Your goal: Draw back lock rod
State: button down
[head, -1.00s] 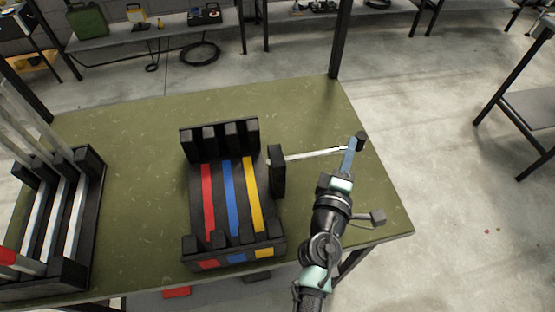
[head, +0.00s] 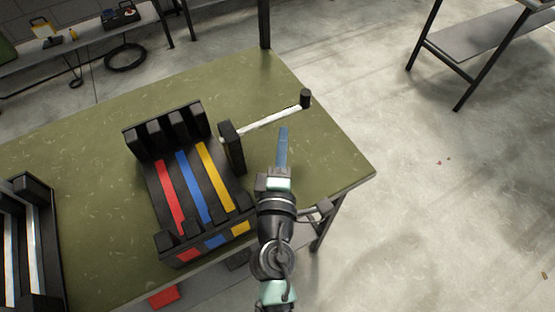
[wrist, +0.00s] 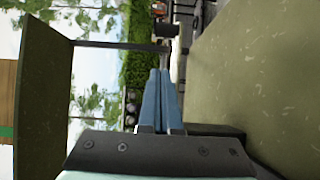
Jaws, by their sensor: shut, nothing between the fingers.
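The lock rod (head: 270,122) is a pale, thin bar that sticks out to the right from a black upright block (head: 231,147) beside the rack. A black knob (head: 305,98) stands at its outer end. My gripper (head: 284,130) has blue fingers, which are shut and empty. In the head view the fingertips lie just below the rod, between the block and the knob, apart from the knob. The shut fingers also show in the wrist view (wrist: 163,75). Whether they touch the rod cannot be told.
The black rack (head: 165,255) with red, blue and yellow strips stands on the green table (head: 90,125). Another black rack (head: 52,240) is at the left. The table's right corner (head: 365,172) is near my arm. Open floor lies beyond it.

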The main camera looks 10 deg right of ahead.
jog(key=shift+b+v, duration=0.45)
jog(key=shift+v, duration=1.65)
jog(key=shift+a+r, duration=0.1)
jog(key=w+a+r+m+t+h+p, duration=0.15)
jog(key=r+m, duration=0.45)
jog(key=r, duration=0.9)
jog(key=w+r+m+t, duration=0.25)
jog(key=r+m, duration=0.35)
jog(key=r, duration=0.9)
jog(key=s+a+r+m+t+y, duration=0.1)
jog(key=s+a+r+t+y, duration=0.1)
jog(key=r, duration=0.5)
jog(key=s+a+r+m+t+y, duration=0.1)
jog(key=s+r, duration=0.3)
jog(key=r, duration=0.4)
jog(key=s+a+r+t+y, duration=0.2)
jog(key=s+r+t+y, duration=0.1)
jog(key=r, duration=0.4)
jog(key=shift+s+a+r+m+p, duration=0.25)
jog(key=shift+s+a+m+p, duration=0.15)
jog(key=shift+s, duration=0.25)
